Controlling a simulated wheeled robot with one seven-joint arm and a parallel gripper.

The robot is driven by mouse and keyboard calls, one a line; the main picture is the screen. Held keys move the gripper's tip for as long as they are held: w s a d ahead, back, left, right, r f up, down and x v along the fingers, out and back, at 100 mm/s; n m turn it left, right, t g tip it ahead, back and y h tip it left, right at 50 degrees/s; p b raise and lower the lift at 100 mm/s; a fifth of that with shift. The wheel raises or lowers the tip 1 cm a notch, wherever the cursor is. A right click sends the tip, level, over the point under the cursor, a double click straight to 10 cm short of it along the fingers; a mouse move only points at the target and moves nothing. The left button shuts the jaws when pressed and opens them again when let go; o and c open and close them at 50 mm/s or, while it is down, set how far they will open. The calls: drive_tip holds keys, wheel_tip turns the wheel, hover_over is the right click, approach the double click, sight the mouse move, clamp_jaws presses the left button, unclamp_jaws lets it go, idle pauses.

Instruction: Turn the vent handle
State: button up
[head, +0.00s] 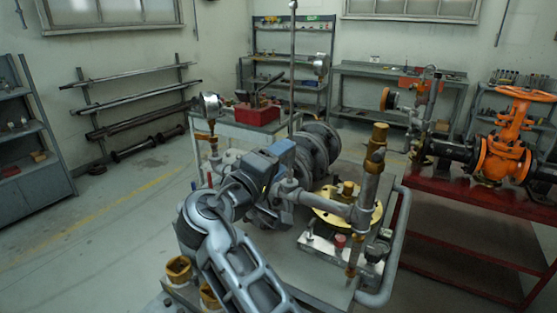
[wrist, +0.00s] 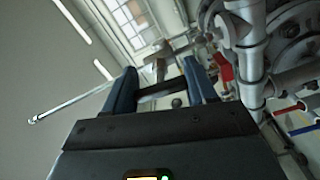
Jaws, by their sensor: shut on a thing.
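My gripper (head: 278,158) is over the valve assembly on the grey cart in the head view, close to the grey pipework. In the wrist view its two blue fingers (wrist: 162,88) point up the picture, with a gap between them. A dark bar with a brownish part, which looks like the vent handle (wrist: 160,90), lies across this gap, and the fingers are shut on it. In the head view my gripper and arm hide the handle, so its angle cannot be told there.
The grey cart (head: 318,284) carries a flanged pipe (head: 318,148), a brass-topped vertical pipe (head: 373,165), a yellow flange (head: 335,216) and a pressure gauge (head: 211,107). A thin upright rod (head: 293,60) rises behind my gripper. An orange valve (head: 505,155) stands on a red bench at right. Floor at left is clear.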

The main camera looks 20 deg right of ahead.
drive_tip(key=o, duration=0.7)
drive_tip(key=shift+w+r, duration=0.1)
drive_tip(key=shift+r, duration=0.1)
drive_tip(key=o, duration=0.3)
drive_tip(key=shift+f, duration=0.1)
drive_tip(key=shift+a, duration=0.1)
drive_tip(key=b+v, duration=0.2)
drive_tip(key=v, duration=0.5)
drive_tip(key=shift+s+a, duration=0.25)
drive_tip(key=shift+s, duration=0.05)
